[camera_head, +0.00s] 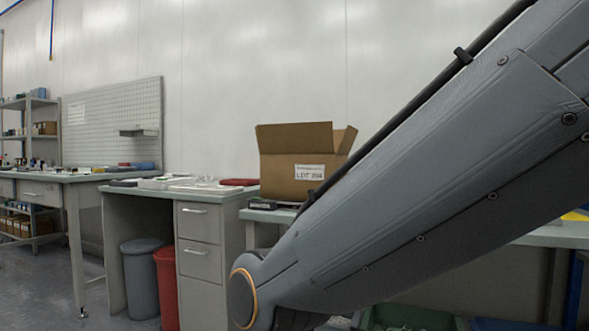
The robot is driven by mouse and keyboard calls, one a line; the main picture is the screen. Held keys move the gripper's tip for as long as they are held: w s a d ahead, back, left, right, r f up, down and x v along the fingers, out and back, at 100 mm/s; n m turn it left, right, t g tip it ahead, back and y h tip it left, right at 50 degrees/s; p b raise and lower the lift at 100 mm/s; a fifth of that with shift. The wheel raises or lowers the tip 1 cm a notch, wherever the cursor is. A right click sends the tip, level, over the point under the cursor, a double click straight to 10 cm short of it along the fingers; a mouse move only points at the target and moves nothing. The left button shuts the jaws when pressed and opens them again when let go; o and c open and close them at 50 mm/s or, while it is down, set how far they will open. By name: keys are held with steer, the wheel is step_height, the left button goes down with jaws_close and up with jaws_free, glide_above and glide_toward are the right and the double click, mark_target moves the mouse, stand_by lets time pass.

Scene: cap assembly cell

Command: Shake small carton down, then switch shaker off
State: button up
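An open brown carton (292,178) with raised flaps and a white "LOT" label stands upright on the grey bench in the middle of the view. The edge of something thin, perhaps a shaker plate, shows under it, but my arm hides its right part. A small dark box (262,204) with a light front lies left of the carton; I cannot tell whether it is the shaker's switch. My arm crosses the right half, in front of the bench. My gripper is out of view.
A grey drawer desk (198,224) with flat trays and a red item (240,182) stands left of the carton. A grey bin (143,277) and a red bin (168,284) stand under it. Open floor lies at left.

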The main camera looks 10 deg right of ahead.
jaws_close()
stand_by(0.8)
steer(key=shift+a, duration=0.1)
